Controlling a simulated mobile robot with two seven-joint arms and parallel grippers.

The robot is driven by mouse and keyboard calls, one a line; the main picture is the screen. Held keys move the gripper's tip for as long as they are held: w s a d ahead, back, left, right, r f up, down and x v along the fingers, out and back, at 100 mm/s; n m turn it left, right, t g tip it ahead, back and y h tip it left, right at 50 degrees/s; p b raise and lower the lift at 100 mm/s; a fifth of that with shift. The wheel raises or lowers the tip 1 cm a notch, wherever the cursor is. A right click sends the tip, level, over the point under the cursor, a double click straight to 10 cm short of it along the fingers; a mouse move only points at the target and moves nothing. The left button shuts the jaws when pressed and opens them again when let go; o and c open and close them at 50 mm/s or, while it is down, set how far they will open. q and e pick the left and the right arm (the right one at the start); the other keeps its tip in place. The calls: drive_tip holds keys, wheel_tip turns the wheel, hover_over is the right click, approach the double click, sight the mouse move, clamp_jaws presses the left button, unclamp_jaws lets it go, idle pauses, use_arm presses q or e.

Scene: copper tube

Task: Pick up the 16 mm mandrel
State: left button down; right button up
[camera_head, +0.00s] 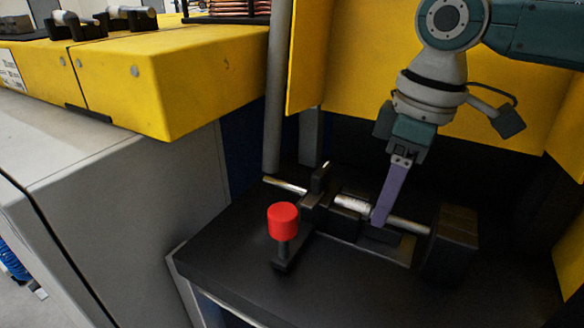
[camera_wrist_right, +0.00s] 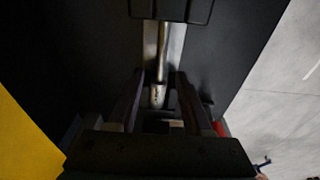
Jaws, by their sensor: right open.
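A silver rod (camera_head: 408,225) with a thicker silver section (camera_head: 351,204) lies in a black fixture on the dark bench. It looks like the mandrel, but I cannot read its size. In the right wrist view the rod (camera_wrist_right: 163,52) runs down from the top, ending in a thicker part (camera_wrist_right: 157,96). My right gripper (camera_head: 379,220) comes down from above at the rod. Its two fingers (camera_wrist_right: 157,78) are apart, one on each side of the rod in the wrist view. I cannot tell whether either touches it. My left gripper is not in view.
A red knob (camera_head: 283,221) stands in front of the fixture. A black block (camera_head: 452,243) is at the rod's right end. Yellow panels stand behind. A yellow machine top (camera_head: 160,80) at left carries several silver cylinders in black holders. The bench front is clear.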

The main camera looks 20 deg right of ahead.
drive_tip(key=shift+f, duration=0.75)
clamp_jaws()
idle(0.9)
